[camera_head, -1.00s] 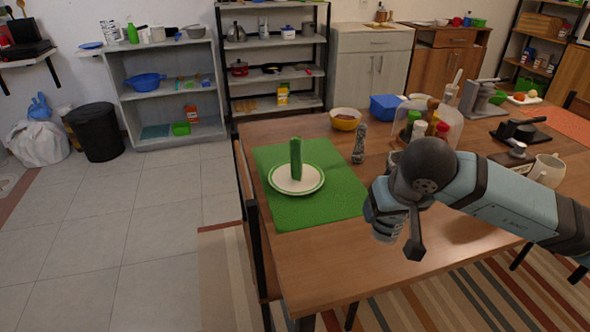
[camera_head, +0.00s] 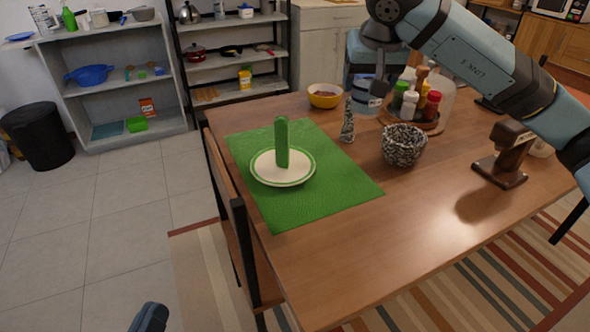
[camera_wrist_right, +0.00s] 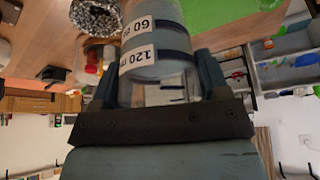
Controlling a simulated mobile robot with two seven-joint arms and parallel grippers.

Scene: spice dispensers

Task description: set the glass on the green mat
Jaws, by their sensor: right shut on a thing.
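The green mat (camera_head: 335,190) lies on the left part of the wooden table. A white plate (camera_head: 265,173) with a green rim stands on it, with an upright green rolled thing (camera_head: 282,145) on the plate. My right gripper (camera_wrist_right: 158,75) is shut on a clear glass (camera_wrist_right: 150,55) with white labels reading 60 and 120. In the head view the glass (camera_head: 366,104) shows only partly below my right arm, above the table and to the right of the mat. A dark tip of my left gripper (camera_head: 150,318) shows at the bottom edge; its jaws cannot be made out.
A speckled shaker (camera_head: 347,122) stands just right of the mat. A speckled bowl (camera_head: 404,146), a yellow bowl (camera_head: 325,96) and a tray of spice bottles (camera_head: 416,100) stand nearby. A brown stand (camera_head: 505,155) is at the right. The mat's front right part is bare.

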